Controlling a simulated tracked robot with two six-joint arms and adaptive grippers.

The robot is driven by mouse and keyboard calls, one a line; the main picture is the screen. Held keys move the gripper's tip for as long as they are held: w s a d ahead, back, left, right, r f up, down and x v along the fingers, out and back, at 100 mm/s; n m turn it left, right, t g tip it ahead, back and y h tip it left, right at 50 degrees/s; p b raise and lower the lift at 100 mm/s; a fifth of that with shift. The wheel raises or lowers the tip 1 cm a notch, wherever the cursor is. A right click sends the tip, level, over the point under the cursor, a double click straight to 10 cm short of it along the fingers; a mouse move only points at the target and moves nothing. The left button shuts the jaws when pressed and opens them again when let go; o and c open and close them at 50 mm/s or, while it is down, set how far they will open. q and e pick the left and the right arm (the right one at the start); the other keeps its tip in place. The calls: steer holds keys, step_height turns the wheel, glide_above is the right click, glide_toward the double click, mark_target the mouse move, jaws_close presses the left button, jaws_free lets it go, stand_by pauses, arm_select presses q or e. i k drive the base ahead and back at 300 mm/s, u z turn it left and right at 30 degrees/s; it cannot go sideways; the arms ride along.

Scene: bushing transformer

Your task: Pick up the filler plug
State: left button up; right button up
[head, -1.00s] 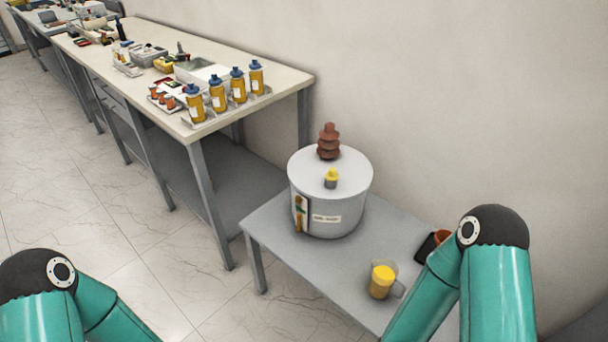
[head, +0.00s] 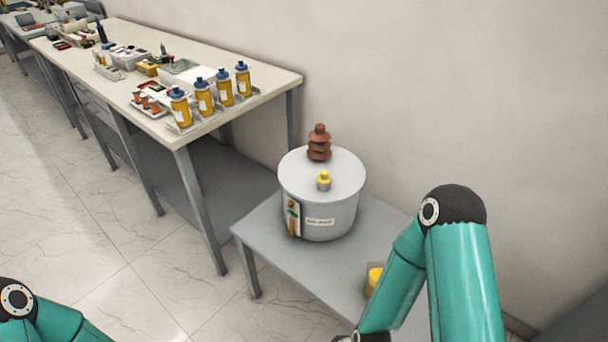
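The filler plug (head: 324,181) is a small yellow-topped piece on the lid of a grey cylindrical transformer (head: 330,216). It sits upright near the front of the lid. A brown ribbed bushing (head: 319,143) stands behind it on the same lid. My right arm reaches down at the lower right, in front of the table. Its gripper is out of the frame or hidden at the bottom edge. My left arm shows only at the lower left corner, and its gripper is out of view.
The transformer stands on a low grey table (head: 262,234). A yellow container (head: 374,279) on it is partly hidden by my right arm. A long workbench (head: 262,82) at the left holds several yellow bottles with blue caps. A wall is close behind the table.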

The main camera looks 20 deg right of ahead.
mark_target(324, 177)
steer(key=u, duration=0.25)
steer(key=i, duration=0.9)
steer(key=z, duration=0.45)
